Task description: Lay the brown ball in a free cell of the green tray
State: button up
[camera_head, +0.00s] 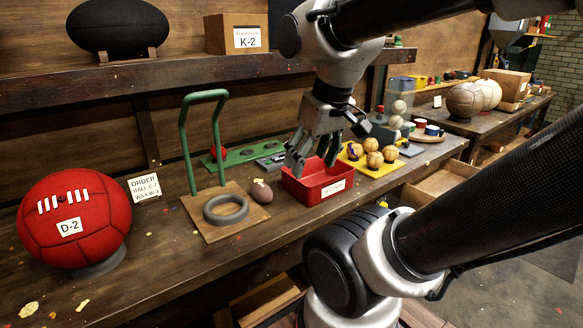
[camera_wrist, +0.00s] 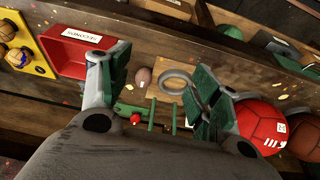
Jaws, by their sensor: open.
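The small, egg-shaped brown ball (camera_head: 261,191) lies on the bench beside the wooden board with the grey ring, left of the red bin. It also shows in the wrist view (camera_wrist: 143,77), between my fingers in the picture. The green tray (camera_head: 262,148) lies behind, near the wall, with a small red ball (camera_head: 218,152) at its left end and dark round cells. In the wrist view the tray is mostly hidden by my gripper. My gripper (camera_head: 316,158) is open and empty, above the bench near the red bin; it also shows in the wrist view (camera_wrist: 160,82).
The red bin (camera_head: 325,190) stands right of the brown ball. The green-framed stand with its grey ring (camera_head: 226,210) rises at left. A yellow tray (camera_head: 357,166) holds several tan balls. A large red ball (camera_head: 74,220) sits far left. A shelf (camera_head: 190,70) overhangs the back.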

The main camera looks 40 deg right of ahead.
jog(key=w+d+f+m+g+y, duration=0.1)
jog(key=w+f+m+g, duration=0.25)
jog(key=f, duration=0.25)
jog(key=m+t+y, duration=0.1)
jog(key=m+t, duration=0.3)
jog(key=m, duration=2.7)
send_over(264, 185)
jog(key=s, duration=0.3)
jog(key=shift+n, duration=0.25)
jog(key=f, duration=0.8)
jog(key=shift+s+d+f, duration=0.1)
jog(key=shift+d+f, duration=0.05)
jog(key=shift+d, duration=0.1)
jog(key=m, duration=0.2)
jog(key=shift+w+d+m+t, duration=0.2)
jog(key=shift+w+m+t, duration=0.05)
jog(key=shift+m, duration=0.15)
jog(key=shift+f+m, duration=0.1)
jog(key=shift+m, duration=0.2)
jog(key=x, duration=0.7)
jog(key=shift+w+f, duration=0.15)
jog(key=shift+w, duration=0.15)
jog(key=c, duration=0.9)
